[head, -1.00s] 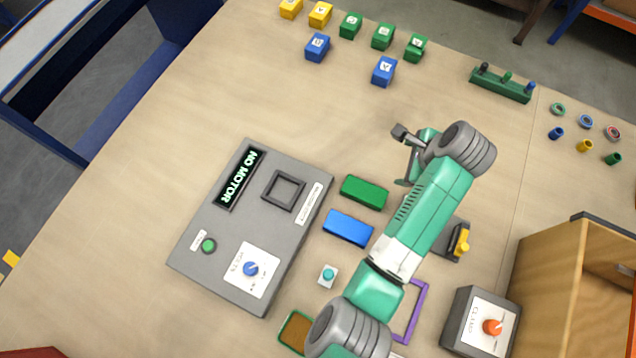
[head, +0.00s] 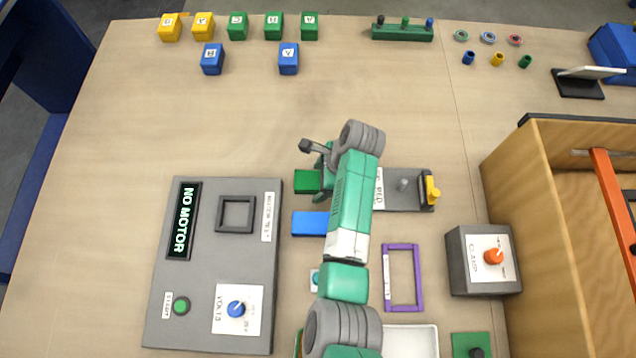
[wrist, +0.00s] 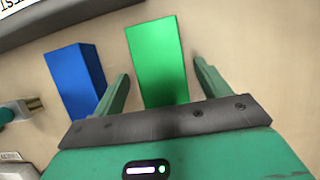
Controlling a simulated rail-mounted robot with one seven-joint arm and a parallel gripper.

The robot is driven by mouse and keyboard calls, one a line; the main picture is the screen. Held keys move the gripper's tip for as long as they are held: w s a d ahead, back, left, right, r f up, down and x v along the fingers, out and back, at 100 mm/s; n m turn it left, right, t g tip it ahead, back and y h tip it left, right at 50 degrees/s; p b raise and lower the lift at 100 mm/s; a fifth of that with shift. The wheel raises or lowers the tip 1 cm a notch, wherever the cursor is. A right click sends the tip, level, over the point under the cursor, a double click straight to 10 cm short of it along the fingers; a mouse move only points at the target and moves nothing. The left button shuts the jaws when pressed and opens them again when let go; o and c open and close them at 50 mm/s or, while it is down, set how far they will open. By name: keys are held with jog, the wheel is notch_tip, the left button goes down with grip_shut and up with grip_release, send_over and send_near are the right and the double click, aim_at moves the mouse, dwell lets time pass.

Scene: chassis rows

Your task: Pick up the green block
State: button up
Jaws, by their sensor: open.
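A plain green block (head: 307,181) lies on the table right of the grey console, its right end covered by my arm in the head view. In the wrist view the green block (wrist: 157,55) lies ahead, its near end between the fingertips of my open gripper (wrist: 160,70). There is a gap on each side, and I cannot tell the height of the fingers above the table. In the head view the fingers are mostly hidden behind my arm. A blue block (head: 310,223) lies beside the green one and also shows left of my fingers (wrist: 75,80).
The grey console (head: 213,330) reads "NO MOTOR". Several lettered cubes, some green (head: 273,27), stand at the back. Right of my arm are a dark fixture with a yellow clamp (head: 430,188), a purple frame (head: 418,280), a clamp box (head: 470,285) and a wooden cabinet (head: 540,220).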

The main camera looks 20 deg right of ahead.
jog(key=shift+w+f, duration=0.1)
jog(key=shift+w, duration=0.05)
jog(key=c, duration=1.4)
notch_tip(320, 180, up, 10)
jog(key=p, duration=0.4)
jog(key=shift+c, duration=0.2)
jog(key=shift+r+p, duration=0.2)
jog(key=shift+p, duration=0.35)
jog(key=shift+f, duration=0.15)
